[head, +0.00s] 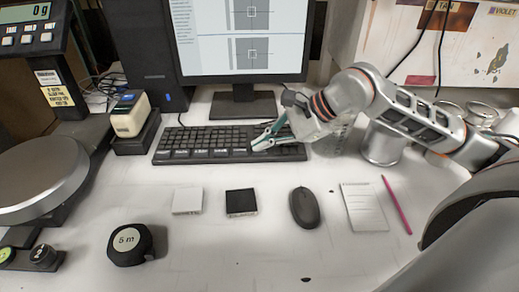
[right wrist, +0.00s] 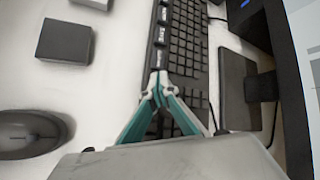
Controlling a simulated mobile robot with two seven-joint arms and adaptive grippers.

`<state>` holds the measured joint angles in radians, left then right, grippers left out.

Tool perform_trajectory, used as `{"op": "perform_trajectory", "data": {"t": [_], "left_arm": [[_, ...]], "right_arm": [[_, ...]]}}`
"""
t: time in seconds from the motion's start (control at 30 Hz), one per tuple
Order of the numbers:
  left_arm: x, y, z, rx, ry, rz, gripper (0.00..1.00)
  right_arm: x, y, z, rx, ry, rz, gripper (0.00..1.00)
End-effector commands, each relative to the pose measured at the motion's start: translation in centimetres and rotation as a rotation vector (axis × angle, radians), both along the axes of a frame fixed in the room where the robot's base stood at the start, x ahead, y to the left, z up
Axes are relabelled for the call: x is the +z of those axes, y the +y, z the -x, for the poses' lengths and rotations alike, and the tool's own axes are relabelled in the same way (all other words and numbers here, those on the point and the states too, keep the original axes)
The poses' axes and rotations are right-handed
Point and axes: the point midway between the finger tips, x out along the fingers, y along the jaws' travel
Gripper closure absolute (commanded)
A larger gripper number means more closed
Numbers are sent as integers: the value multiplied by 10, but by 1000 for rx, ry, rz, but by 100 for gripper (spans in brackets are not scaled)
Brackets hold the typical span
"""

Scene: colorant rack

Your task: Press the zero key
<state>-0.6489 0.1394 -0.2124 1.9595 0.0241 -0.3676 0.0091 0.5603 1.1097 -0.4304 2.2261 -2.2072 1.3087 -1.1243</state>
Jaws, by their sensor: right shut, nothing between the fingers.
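My right gripper (head: 258,145) is shut and empty, its teal fingers pointing at the right part of the black keyboard (head: 190,136). In the right wrist view the closed fingertips (right wrist: 158,80) overlap the keyboard's front row, by large keys with pale labels (right wrist: 162,15); contact cannot be told. The labels are too small to read surely, so I cannot tell which key is zero. A scale display (head: 28,12) at the upper left reads 0 g, with small keys (head: 27,38) below it; their labels are also unclear. My left gripper is not in view.
The monitor (head: 240,40) stands behind the keyboard. In front lie a white block (head: 187,200), a black block (head: 241,202), a mouse (head: 304,207), a notepad (head: 364,207) and a pink pencil (head: 397,205). A tape measure (head: 130,244) sits front left. A metal cylinder (head: 383,143) stands right.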

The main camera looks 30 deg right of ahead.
Motion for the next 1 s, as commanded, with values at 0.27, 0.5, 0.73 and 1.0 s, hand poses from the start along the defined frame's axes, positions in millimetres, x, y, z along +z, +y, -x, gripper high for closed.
{"op": "perform_trajectory", "data": {"t": [0.27,0.5,0.73,1.0], "left_arm": [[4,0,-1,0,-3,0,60],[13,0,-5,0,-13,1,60],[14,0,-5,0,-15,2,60],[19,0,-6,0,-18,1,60]], "right_arm": [[5,0,0,0,-1,0,100],[16,0,0,0,-1,0,100],[15,0,0,0,1,0,100],[25,0,0,0,-2,0,100]]}}
